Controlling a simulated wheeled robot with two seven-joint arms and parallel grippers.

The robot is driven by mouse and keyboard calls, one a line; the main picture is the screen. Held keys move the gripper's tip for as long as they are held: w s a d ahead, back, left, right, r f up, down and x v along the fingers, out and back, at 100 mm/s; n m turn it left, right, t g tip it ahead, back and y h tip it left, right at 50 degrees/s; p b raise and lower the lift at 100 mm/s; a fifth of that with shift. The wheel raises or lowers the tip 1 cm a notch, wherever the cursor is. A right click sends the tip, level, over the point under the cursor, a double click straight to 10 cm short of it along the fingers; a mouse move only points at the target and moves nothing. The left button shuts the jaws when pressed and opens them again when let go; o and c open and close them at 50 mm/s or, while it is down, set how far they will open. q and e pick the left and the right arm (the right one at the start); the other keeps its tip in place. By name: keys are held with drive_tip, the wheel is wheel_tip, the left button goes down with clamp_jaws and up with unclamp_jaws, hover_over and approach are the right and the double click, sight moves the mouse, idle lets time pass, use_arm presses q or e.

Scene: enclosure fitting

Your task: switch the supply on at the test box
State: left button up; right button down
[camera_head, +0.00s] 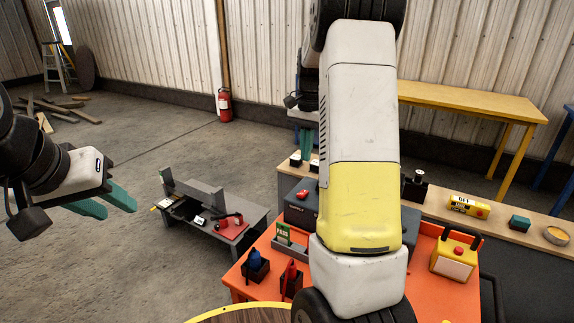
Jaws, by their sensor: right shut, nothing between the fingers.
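A yellow box (468,206) with a label that seems to read OFF lies on the wooden shelf at the right; a red part shows at its end. A second yellow box (452,264) with a red button, a pale front panel and a black handle stands on the orange table (420,300). I cannot tell which is the test box. My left gripper (120,211) is open and empty over the floor at the left, far from both. My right gripper (305,156) is shut and empty near the shelf's left end, partly hidden by my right arm.
A dark tool case (300,203), a green-framed piece (291,240), and blue (255,262) and red (291,275) tools in holders stand on the orange table. A teal block (519,223) and a bowl (556,235) sit on the shelf. A low grey bench (255,217) stands left.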

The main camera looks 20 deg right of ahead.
drive_tip(key=shift+d+r, duration=0.15)
drive_tip(key=shift+r, duration=1.15)
